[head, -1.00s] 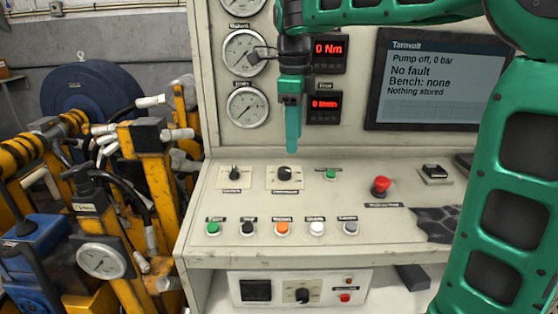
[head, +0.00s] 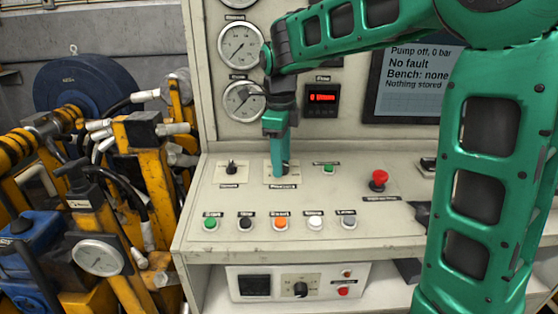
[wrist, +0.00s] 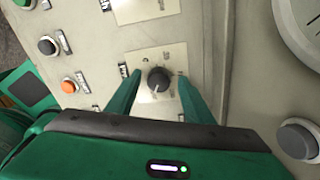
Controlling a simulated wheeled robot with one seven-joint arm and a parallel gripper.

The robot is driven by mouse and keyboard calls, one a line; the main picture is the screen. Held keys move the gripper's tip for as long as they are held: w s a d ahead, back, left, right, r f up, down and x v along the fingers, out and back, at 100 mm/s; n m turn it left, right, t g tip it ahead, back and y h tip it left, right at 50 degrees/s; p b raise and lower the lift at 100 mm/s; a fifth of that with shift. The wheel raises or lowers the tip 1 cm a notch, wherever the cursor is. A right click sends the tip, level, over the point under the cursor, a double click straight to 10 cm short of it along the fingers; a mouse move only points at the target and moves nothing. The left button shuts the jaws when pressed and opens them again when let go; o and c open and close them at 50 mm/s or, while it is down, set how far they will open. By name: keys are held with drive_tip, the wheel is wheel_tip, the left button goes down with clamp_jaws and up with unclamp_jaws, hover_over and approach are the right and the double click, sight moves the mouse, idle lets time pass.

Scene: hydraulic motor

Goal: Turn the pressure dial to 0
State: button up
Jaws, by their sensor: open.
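The pressure dial is a small black knob on a pale plate, labelled "Pressure" in the head view. In the wrist view the pressure dial (wrist: 158,79) sits between my two green fingers, with a gap on each side. My gripper (head: 278,172) is open and points down over the dial, and its fingers hide most of the knob in the head view. It also shows in the wrist view (wrist: 160,85). The screen (head: 418,85) reads "Pump off, 0 bar", "No fault" and "Bench: none".
A second black knob (head: 231,167) stands left of the dial. A green button (head: 328,168) and a red mushroom button (head: 379,178) are to the right. A row of coloured buttons (head: 280,223) runs along the front. Gauges (head: 241,46) are on the upright panel behind.

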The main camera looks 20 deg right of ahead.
drive_tip(key=shift+f, duration=0.15)
drive_tip(key=shift+c, duration=0.2)
drive_tip(key=c, duration=1)
